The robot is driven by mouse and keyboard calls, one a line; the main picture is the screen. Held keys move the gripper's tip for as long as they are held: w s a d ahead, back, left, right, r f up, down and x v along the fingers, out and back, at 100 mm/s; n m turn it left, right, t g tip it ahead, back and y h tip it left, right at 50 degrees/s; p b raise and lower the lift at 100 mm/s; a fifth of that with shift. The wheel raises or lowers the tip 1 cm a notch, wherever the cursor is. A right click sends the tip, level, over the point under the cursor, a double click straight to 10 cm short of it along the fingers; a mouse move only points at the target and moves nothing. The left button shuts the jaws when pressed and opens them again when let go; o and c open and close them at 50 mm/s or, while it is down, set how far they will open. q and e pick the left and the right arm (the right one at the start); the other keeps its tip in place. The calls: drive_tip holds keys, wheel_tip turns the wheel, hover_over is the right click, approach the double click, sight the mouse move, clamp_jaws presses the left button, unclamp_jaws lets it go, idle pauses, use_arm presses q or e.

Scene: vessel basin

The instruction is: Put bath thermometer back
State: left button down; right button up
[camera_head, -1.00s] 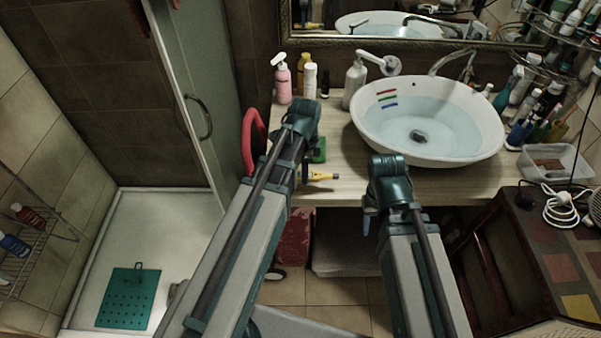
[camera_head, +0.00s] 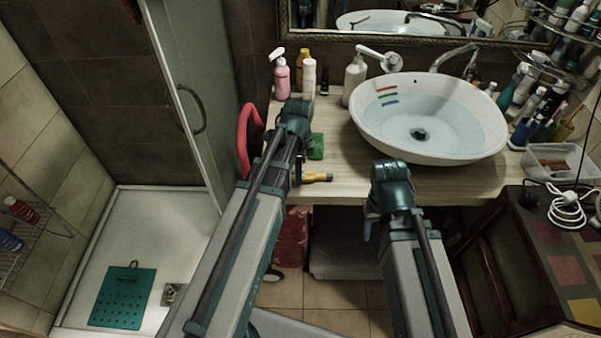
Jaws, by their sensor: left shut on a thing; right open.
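A yellow item with a dark band (camera_head: 317,177), likely the bath thermometer, is at the counter's front edge, just right of my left gripper. My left gripper (camera_head: 299,172) points down there, mostly hidden by its own arm, and is shut on this yellow item as far as I can see. Whether the item touches the counter is unclear. My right gripper (camera_head: 369,228) is open and empty, low in front of the counter, left of and below the basin. The white basin (camera_head: 430,155) holds clear water, with a dark round drain visible at its bottom.
A green sponge-like block (camera_head: 317,147) lies on the wooden counter (camera_head: 335,125) behind the yellow item. Bottles (camera_head: 281,80) stand at the back left. A clear tray (camera_head: 556,160) and more bottles crowd the right. Counter left of the basin is largely free.

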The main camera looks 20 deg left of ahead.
use_arm(q)
drive_tip(key=shift+f, duration=0.1)
drive_tip(key=shift+c, duration=2.1)
unclamp_jaws()
drive_tip(key=shift+d, duration=0.1)
wheel_tip(320, 180, up, 12)
drive_tip(key=p, duration=1.2)
drive_tip(key=s+d+n+y, duration=0.1)
drive_tip(key=s+d+n, duration=1)
drive_tip(key=s+d, duration=0.2)
drive_tip(key=shift+s+r, duration=0.2)
drive_tip(key=shift+s, duration=0.05)
drive_tip(key=shift+f+b, duration=0.85)
